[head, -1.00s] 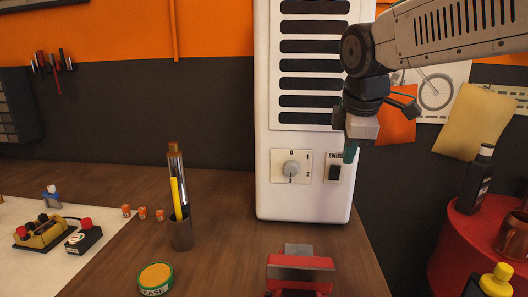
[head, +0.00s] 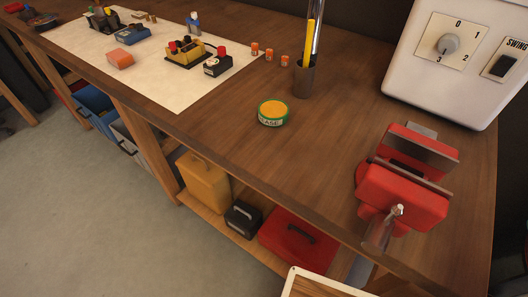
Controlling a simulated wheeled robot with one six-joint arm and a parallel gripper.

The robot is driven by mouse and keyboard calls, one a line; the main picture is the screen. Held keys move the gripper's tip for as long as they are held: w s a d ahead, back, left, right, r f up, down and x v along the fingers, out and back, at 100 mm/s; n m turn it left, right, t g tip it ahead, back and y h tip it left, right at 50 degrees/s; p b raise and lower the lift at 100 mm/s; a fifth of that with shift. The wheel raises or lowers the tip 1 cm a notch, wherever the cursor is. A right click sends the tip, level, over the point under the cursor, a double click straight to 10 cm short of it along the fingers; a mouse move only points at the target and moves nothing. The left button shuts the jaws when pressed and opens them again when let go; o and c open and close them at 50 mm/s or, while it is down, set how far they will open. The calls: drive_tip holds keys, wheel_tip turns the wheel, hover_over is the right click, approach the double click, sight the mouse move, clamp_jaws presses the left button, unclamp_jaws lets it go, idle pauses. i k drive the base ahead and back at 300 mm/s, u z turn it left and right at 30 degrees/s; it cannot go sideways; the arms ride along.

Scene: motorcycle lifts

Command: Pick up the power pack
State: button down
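I cannot tell for sure which item is the power pack. Small box-like items lie on the pale mat (head: 135,82) on the workbench. They include a blue box with a dark top (head: 130,34), an orange block (head: 120,59), a yellow unit with dark and red knobs (head: 186,54) and a black box with a red button (head: 216,67). Another black item (head: 101,22) is farther back. A black box with a handle (head: 243,219) sits on the shelf under the bench. My gripper is not in view.
A green-and-orange tin (head: 272,113), a dark cup (head: 304,79) with tall items and a red vise (head: 402,195) stand on the bench. A white machine (head: 430,80) is at the right. Grey floor (head: 70,200) is open at the left.

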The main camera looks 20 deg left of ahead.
sight(245, 220)
drive_tip(key=z, duration=0.35)
drive_tip(key=k, duration=1.7)
drive_tip(key=u, duration=1)
drive_tip(key=i, duration=1.05)
drive_tip(key=u, duration=0.1)
